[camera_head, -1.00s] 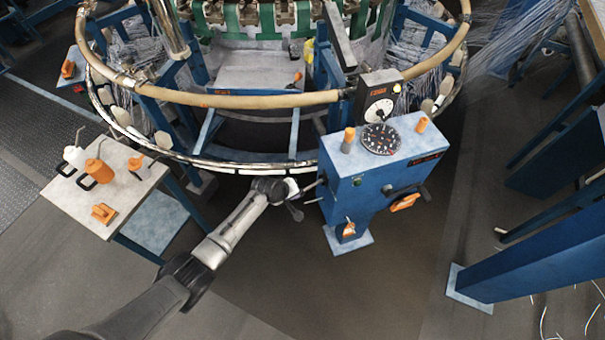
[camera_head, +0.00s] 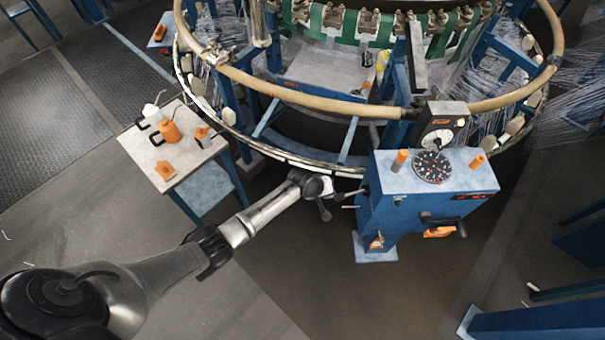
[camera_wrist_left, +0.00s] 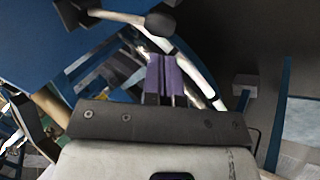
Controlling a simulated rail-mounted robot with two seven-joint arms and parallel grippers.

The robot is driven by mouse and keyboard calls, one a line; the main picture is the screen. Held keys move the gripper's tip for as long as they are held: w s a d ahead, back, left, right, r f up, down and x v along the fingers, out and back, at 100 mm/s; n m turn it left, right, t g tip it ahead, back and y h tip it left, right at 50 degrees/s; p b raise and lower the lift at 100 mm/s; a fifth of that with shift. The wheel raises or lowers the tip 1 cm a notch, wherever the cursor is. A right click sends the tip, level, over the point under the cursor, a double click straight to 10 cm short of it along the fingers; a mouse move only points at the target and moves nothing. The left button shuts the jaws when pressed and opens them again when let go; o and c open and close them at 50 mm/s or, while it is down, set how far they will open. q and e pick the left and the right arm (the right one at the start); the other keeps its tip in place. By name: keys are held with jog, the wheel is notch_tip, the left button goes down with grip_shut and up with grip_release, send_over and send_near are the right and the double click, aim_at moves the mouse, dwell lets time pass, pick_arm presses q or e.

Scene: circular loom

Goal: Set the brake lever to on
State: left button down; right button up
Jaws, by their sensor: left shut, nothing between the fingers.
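The blue control box (camera_head: 415,187) stands right of centre in the head view. A thin lever (camera_head: 352,193) sticks out from its left side; I take it for the brake lever. In the left wrist view a pale lever arm with a round black knob (camera_wrist_left: 160,22) reaches across a blue face, just beyond my fingers. My left gripper (camera_head: 331,190) is close to the box's left side. Its purple fingers (camera_wrist_left: 160,78) are shut together and hold nothing. Whether they touch the lever cannot be told. Any on/off marking is unreadable. My right gripper is out of view.
The loom's round tan rail (camera_head: 300,97) curves behind the box and my gripper. A black crank handle (camera_head: 445,222) is on the box's front. A small table (camera_head: 180,180) with bottles stands to the left. The floor in front is open.

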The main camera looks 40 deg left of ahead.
pick_arm(q)
jog(key=p+v, duration=0.3)
jog(key=v, duration=1.4)
jog(key=shift+d+r+p, duration=0.15)
jog(key=shift+r+p, duration=0.15)
jog(key=shift+r, duration=0.1)
jog(key=shift+w, duration=0.15)
